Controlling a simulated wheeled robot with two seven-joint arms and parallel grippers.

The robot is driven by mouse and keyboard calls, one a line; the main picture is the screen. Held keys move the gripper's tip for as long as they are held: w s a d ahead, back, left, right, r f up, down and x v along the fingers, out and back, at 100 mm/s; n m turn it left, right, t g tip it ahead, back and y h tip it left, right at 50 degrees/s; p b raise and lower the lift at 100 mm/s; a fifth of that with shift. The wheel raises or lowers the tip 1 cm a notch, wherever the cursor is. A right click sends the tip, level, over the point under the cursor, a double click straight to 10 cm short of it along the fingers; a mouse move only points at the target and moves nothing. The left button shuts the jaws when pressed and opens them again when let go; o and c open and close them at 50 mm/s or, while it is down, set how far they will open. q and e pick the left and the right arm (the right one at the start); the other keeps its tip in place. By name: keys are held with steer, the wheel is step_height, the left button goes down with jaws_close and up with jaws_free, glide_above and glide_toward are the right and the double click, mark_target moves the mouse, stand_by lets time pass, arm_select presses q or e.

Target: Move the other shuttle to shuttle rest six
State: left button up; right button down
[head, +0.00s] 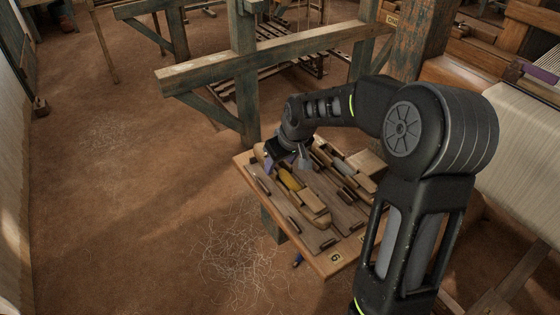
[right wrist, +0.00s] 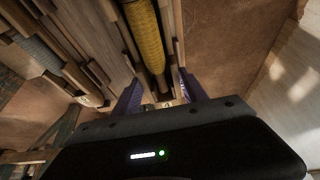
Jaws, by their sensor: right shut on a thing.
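The shuttle with yellow thread (head: 291,182) is a long pale wooden boat on the small wooden table, lying lengthwise among the rest blocks. My right gripper (head: 283,158) is shut on its far end. In the right wrist view, the purple fingers (right wrist: 160,94) stand on either side of the shuttle, whose yellow thread (right wrist: 146,38) runs up the picture. I cannot tell whether it touches the board. A "6" label (head: 336,258) marks the near edge of the table. A second shuttle with grey thread (head: 343,167) lies to the right; it also shows in the right wrist view (right wrist: 38,52). My left gripper is out of view.
Small dark wooden blocks (head: 293,225) stand up on the table board. A timber loom post (head: 244,75) and beam rise behind the table. A loom with pale warp (head: 520,130) is at right. Loose thread (head: 243,245) litters the open floor at left.

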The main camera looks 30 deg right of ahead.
steer(key=shift+f+b, duration=1.95)
steer(key=shift+f, duration=0.8)
steer(key=c, duration=0.5)
jaws_free()
steer(key=shift+r+p, duration=3.15)
steer(key=shift+r, duration=0.9)
